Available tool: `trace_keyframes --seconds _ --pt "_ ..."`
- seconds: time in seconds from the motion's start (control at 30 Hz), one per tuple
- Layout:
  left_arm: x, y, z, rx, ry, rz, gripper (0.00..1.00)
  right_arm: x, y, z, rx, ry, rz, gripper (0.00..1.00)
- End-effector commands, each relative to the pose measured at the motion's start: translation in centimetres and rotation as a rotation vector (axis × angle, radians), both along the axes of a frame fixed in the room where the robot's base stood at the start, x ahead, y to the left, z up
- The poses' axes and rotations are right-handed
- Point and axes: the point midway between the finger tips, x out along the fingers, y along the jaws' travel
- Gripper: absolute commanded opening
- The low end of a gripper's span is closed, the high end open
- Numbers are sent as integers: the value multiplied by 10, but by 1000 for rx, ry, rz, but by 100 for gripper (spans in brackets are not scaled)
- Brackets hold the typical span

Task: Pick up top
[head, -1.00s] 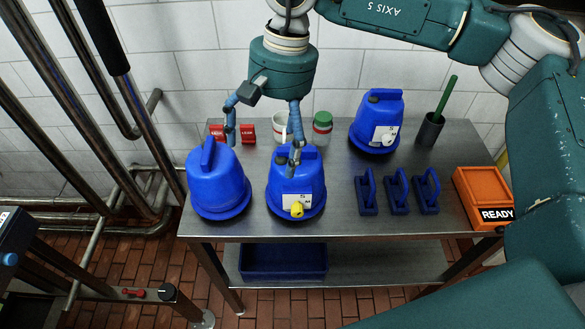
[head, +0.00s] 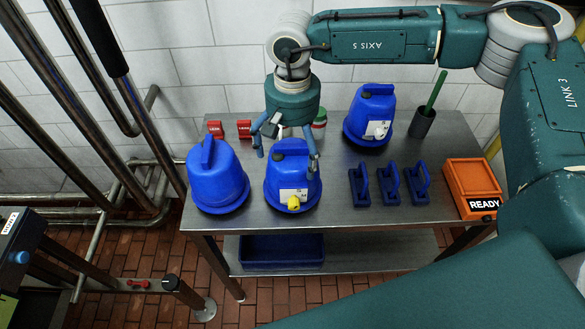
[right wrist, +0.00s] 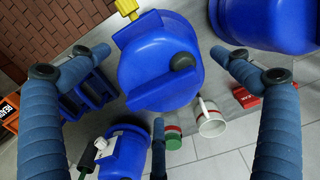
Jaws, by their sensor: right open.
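A blue jug with a yellow tap, a dark cap and a white label (head: 290,180) stands upright on the steel table (head: 380,224). It also shows in the right wrist view (right wrist: 155,75). My right gripper (head: 285,158) is open over this jug, pointing down, with its blue fingers spread on either side of the jug's upper part. I cannot tell whether a finger touches it. The fingers also show in the right wrist view (right wrist: 160,60). Nothing is held. My left gripper is not in view. The task names only "top", and no such label is legible.
A blue jug (head: 217,182) stands close on the left, and one with a white tap (head: 368,115) stands at the back. Blue handled tools (head: 389,185), an orange READY box (head: 472,188), a dark cup (head: 422,123), red blocks (head: 244,129) and a white mug (right wrist: 212,122) are nearby.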

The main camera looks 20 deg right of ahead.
Motion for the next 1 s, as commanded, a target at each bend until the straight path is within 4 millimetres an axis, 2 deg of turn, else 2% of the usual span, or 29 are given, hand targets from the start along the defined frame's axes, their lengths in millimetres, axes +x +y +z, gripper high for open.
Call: trace_keyframes --seconds 0.1,0.3,0.6,0.67,1.0 --pt "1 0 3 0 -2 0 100 0 0 -7 0 1 0 100" --pt "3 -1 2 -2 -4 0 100 0 0 -8 0 0 0 100" --pt "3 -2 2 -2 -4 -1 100 -1 0 -8 0 1 0 40" --pt "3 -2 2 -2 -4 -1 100 -1 0 -8 0 1 0 30" --pt "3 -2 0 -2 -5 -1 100 0 0 -4 0 0 0 30"
